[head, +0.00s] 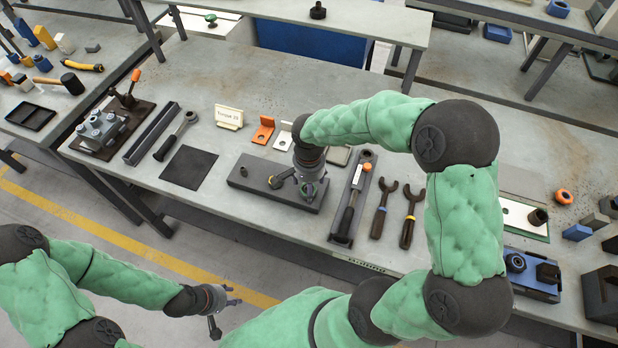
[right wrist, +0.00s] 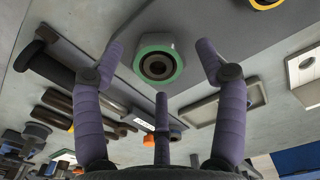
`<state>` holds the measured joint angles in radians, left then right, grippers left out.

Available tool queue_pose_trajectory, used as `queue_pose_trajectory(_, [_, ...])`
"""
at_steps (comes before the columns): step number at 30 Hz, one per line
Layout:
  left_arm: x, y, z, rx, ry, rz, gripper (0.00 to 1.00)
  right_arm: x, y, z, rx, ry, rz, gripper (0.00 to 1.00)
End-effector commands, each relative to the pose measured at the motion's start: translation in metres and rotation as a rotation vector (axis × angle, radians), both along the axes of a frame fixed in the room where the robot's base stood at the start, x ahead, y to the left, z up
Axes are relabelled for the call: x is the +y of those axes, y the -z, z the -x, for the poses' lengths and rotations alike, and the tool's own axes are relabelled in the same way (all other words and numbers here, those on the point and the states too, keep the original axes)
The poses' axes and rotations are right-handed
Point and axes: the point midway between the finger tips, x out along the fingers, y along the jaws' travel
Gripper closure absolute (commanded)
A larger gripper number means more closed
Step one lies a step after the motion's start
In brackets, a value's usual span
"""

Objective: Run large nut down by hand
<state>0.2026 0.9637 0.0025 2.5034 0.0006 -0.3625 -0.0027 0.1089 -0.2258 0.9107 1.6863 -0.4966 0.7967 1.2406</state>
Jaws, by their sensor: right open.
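A large grey hex nut with a green top face (right wrist: 158,62) sits on the dark grey block (head: 248,181), which lies on the workbench. A dark round centre shows in the nut's hole; I cannot tell how far any stud reaches through it. My right gripper (head: 305,188) is above the nut and points down at it. In the right wrist view its purple-grey fingers are spread on either side of the nut, apart from it, and empty. In the head view the gripper largely hides the nut. My left gripper (head: 224,312) is open and empty, off the bench's front edge.
A torque wrench in a tray (head: 352,202) and two open-ended wrenches (head: 398,212) lie right of the block. A dark mat (head: 188,167), a ratchet (head: 176,136) and a sign (head: 229,116) are left. A blue fixture (head: 532,276) stands at right.

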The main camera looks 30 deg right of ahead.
Motion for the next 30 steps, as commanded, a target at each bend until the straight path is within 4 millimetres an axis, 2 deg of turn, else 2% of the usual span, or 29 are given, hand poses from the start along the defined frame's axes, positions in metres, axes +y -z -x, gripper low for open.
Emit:
queue_pose_trajectory(4, [0.0,0.002,0.0,0.0,0.0,0.0,0.6,-0.0001,0.0081,-0.0005,-0.002,0.0,0.0,0.27])
queue_pose_trajectory(13, [0.0,0.0019,0.0,0.0,0.0,0.0,0.6,-0.0001,0.0092,-0.0005,-0.002,0.001,0.0,0.27])
queue_pose_trajectory(14, [0.0,0.0019,0.0,0.0,0.0,0.0,0.6,-0.0001,0.0092,-0.0005,-0.002,0.001,0.0,0.33])
queue_pose_trajectory(18, [0.0,0.0019,0.0,0.0,0.0,0.0,0.6,-0.0002,0.0092,-0.0005,-0.002,0.001,0.0,0.73])
queue_pose_trajectory(21, [0.0001,0.0019,0.0,0.0,0.0,0.0,0.6,-0.0003,0.009,-0.0008,-0.004,0.001,0.0,0.95])
queue_pose_trajectory(25, [0.0001,0.0019,0.0,0.0,0.0,0.0,0.6,-0.0007,0.0086,-0.0013,-0.004,0.001,0.001,0.96])
queue_pose_trajectory(26, [0.0001,0.0019,-0.0001,0.0,0.0,0.0,0.6,-0.0007,0.0086,-0.0014,-0.005,0.001,0.0,0.6])
queue_pose_trajectory(29, [0.0001,0.0019,-0.0001,0.0,0.0,0.0,0.6,-0.001,0.0083,-0.0017,-0.006,0.002,0.001,0.88])
queue_pose_trajectory(30, [0.0001,0.0019,-0.0001,0.0,0.0,0.0,0.6,-0.0011,0.0082,-0.0019,-0.006,0.002,0.001,0.93])
